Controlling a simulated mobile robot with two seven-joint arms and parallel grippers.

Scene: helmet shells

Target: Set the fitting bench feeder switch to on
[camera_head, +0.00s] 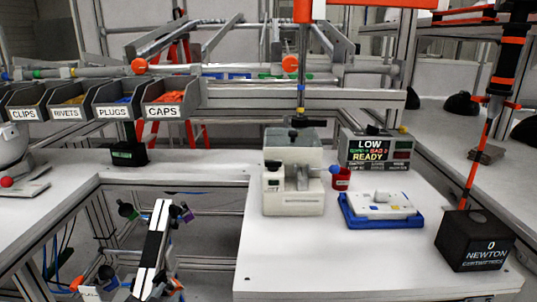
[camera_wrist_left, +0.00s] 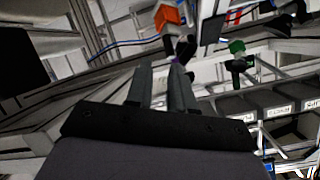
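I cannot tell for certain which part is the feeder switch. A cream machine (camera_head: 293,195) stands on the white bench (camera_head: 330,265), with a small black knob (camera_head: 273,166) at its upper left front. Behind it to the right, a display box (camera_head: 378,150) reads LOW and READY. My left gripper (camera_head: 160,207) shows low in the head view, left of the bench and well apart from the machine. In the left wrist view its two dark fingers (camera_wrist_left: 160,88) stand slightly apart with nothing visible between them. My right gripper is not identifiable.
A red cup (camera_head: 341,179), a white unit on a blue base (camera_head: 350,217) and a black NEWTON box (camera_head: 474,240) stand on the bench. Labelled bins, including CAPS (camera_head: 165,110), line the back left. An open frame gap lies left of the bench.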

